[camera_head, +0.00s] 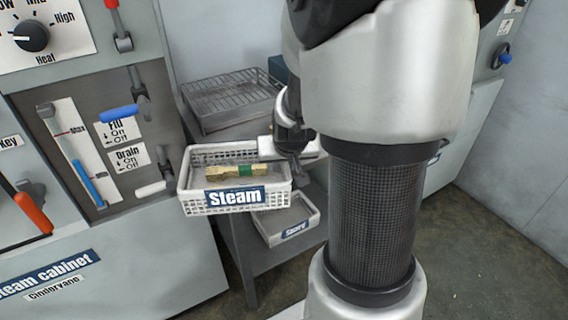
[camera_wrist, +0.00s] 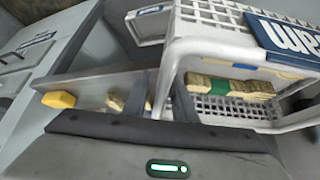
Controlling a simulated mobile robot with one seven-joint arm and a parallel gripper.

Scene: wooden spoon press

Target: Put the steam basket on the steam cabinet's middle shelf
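The steam basket (camera_head: 235,199) is a white mesh tray with a blue "Steam" label, near the middle of the head view. A pale wooden piece with a green band (camera_head: 236,172) lies in it. My gripper (camera_head: 293,166) is at the basket's right end. In the wrist view, its dark fingers (camera_wrist: 163,98) close around the white rim of the basket (camera_wrist: 196,50). The steam cabinet (camera_head: 130,265) is the grey unit at left, with a "Steam cabinet" label at lower left. Its inside and shelves are not visible.
A wire rack tray (camera_head: 232,96) stands on the grey table behind the basket. A second white labelled basket (camera_head: 290,222) sits lower, right of the steam basket. Blue (camera_head: 119,113) and white levers (camera_head: 152,189) stick out from the cabinet. My arm hides the right middle.

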